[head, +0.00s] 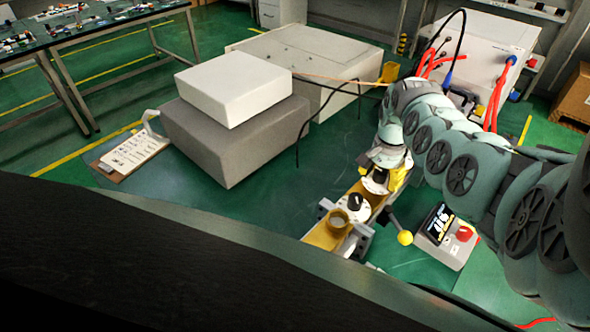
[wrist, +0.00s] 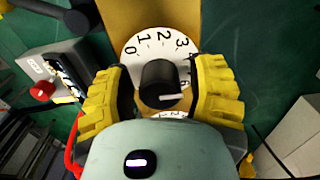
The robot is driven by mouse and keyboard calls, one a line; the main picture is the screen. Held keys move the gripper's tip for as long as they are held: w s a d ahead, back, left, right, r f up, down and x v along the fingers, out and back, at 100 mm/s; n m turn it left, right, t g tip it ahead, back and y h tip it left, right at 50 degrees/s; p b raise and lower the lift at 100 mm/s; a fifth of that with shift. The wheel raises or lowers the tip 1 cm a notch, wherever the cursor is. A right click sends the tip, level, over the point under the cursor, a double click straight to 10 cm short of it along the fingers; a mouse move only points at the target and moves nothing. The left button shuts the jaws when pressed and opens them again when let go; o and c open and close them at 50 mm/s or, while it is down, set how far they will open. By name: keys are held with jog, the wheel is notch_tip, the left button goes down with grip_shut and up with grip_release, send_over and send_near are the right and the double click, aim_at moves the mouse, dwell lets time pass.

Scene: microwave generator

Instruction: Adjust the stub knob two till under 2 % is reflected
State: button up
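A brass-coloured waveguide (head: 325,236) carries white dials with black knobs. One knob (head: 355,203) stands clear in the head view; another (head: 379,176) is just below my gripper (head: 388,166). In the wrist view, a black knob (wrist: 160,82) with a white pointer line sits on a white numbered dial (wrist: 146,49), between the yellow fingers of my gripper (wrist: 166,88). The fingers are apart, with a narrow gap on each side of the knob. The pointer line points right; part of the dial is hidden. A meter box (head: 440,253) has a dark display (head: 437,222), too small to read.
A yellow ball-ended lever (head: 405,238) and the meter's red button (head: 465,234) are close beside the waveguide. A white-topped grey box (head: 235,88) and a clipboard (head: 130,153) are to the left. A white cabinet (head: 488,50) with red cables stands behind my arm.

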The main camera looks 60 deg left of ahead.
aim_at(382, 170)
jog(key=shift+o, duration=0.6)
jog(key=shift+r, duration=0.15)
notch_tip(382, 170, up, 12)
dwell(0.3)
dwell(0.4)
